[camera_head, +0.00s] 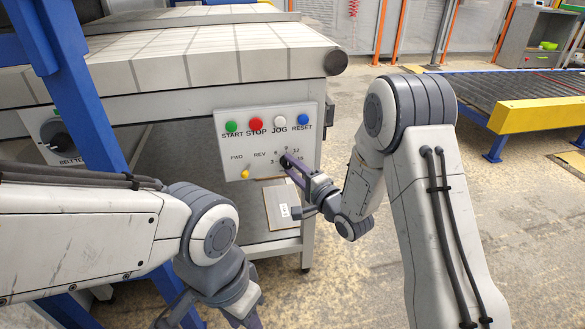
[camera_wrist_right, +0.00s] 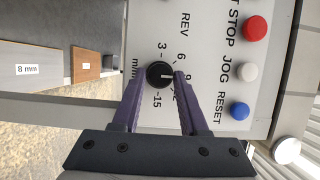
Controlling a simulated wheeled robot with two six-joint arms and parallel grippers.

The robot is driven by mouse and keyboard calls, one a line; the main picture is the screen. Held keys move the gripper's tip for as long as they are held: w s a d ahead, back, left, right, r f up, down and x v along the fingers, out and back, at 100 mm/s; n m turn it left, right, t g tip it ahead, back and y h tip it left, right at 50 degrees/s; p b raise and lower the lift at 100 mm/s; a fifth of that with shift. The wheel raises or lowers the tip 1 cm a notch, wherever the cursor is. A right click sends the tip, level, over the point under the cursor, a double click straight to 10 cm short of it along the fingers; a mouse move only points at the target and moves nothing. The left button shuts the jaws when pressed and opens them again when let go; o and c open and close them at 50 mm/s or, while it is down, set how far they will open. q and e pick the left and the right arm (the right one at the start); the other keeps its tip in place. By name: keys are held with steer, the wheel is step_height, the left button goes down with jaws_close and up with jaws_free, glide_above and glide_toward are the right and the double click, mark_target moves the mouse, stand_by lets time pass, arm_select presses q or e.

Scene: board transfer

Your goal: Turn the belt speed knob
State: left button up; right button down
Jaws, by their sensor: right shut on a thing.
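The belt speed knob (camera_wrist_right: 158,74) is black and round, on the white control panel (camera_head: 240,143). It has a scale from 3 to 15 marked m/min. Its white pointer line points to about the 9. My right gripper (camera_wrist_right: 162,80) is shut on the knob, with one purple finger on each side. In the head view the right gripper (camera_head: 288,163) reaches the panel's lower right and hides most of the knob. My left gripper (camera_head: 222,316) hangs low at the bottom edge, away from the panel. Its fingertips are cut off.
Above the knob are the green START (camera_head: 231,127), red STOP (camera_head: 255,124), white JOG (camera_head: 280,123) and blue RESET (camera_head: 303,119) buttons. A yellow FWD/REV switch (camera_head: 245,174) is at lower left. Another black knob (camera_head: 61,140) is far left. Boards (camera_head: 283,207) lie below the panel.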

steer(key=n+p, duration=0.2)
steer(key=n+g+h+p, duration=0.1)
steer(key=n+p, duration=0.1)
steer(key=r+n+h+p, duration=0.1)
steer(key=n+p, duration=0.1)
steer(key=shift+a+g, duration=0.15)
steer(key=shift+g, duration=0.25)
steer(key=n+h+p, duration=0.1)
steer(key=n+h, duration=0.1)
steer(key=n, duration=0.1)
steer(key=shift+a+g+p, duration=0.1)
steer(key=shift+g+p, duration=0.2)
steer(key=shift+p, duration=0.05)
steer(key=n+h, duration=0.1)
steer(key=n, duration=0.1)
steer(key=n+h+p, duration=0.1)
steer(key=n+h, duration=0.1)
steer(key=shift+s+a, duration=0.1)
steer(key=shift+a, duration=0.1)
steer(key=shift+n, duration=0.3)
steer(key=shift+c, duration=2.2)
jaws_free()
steer(key=shift+f, duration=0.1)
